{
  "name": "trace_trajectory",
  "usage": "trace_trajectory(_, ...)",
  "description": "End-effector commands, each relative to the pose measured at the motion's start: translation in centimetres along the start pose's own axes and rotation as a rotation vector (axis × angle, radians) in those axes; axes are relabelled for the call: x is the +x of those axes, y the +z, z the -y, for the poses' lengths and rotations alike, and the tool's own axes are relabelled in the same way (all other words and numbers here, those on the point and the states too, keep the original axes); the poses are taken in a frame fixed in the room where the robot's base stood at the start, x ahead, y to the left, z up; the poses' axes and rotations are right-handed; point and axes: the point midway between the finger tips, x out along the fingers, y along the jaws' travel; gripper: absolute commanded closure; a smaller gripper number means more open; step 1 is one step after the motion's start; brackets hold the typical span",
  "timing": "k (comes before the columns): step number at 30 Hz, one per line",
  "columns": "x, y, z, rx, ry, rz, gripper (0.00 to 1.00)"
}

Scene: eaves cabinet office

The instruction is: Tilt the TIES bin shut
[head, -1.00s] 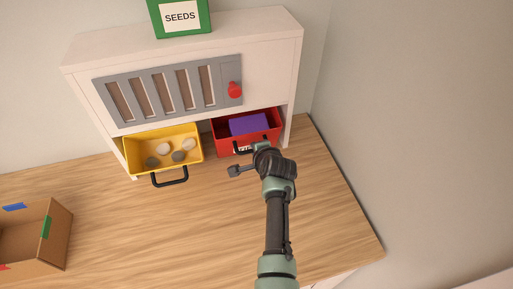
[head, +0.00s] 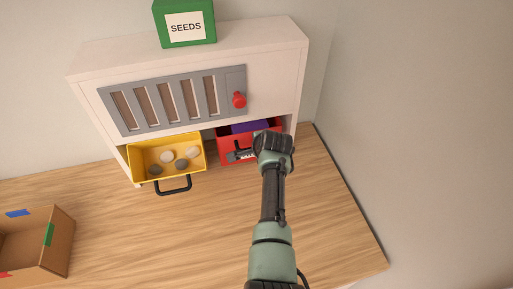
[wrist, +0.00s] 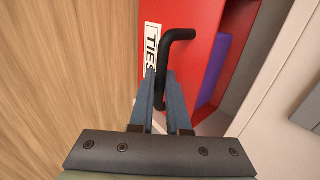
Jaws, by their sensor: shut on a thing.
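The red TIES bin (head: 224,147) sits in the right opening of the white cabinet, tilted out, with a purple block inside. Its red front with the TIES label (wrist: 152,50) and black handle (wrist: 178,35) fills the middle of the wrist view, beside the purple block (wrist: 214,70). My gripper (wrist: 158,80) is shut on the black handle, with one finger on each side of it. In the head view my gripper (head: 243,155) is at the bin's front, and my wrist covers the bin's right part.
A yellow bin (head: 135,165) with several stones hangs open at left, its black handle (head: 174,186) sticking out. The white cabinet (head: 272,65) carries a green SEEDS box (head: 186,40) and a slatted panel with a red knob (head: 239,100). A cardboard box (head: 55,245) stands front left. The wooden desktop (head: 150,235) between is clear.

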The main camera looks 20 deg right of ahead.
Motion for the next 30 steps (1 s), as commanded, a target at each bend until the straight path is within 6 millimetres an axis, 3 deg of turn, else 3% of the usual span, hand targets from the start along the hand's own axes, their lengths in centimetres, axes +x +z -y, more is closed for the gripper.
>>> trace_trajectory(11,-0.1,-0.1,0.5,0.000,-0.010,-0.003,1.00)
trace_trajectory(12,-0.1,-0.1,0.5,0.000,-0.010,-0.003,0.84)
trace_trajectory(14,-0.1,-0.1,0.5,0.000,-0.010,-0.002,0.73)
trace_trajectory(23,-0.2,0.0,0.2,0.000,-0.005,-0.001,0.73)
trace_trajectory(30,-1.7,0.0,0.2,0.001,-0.005,-0.001,0.73)
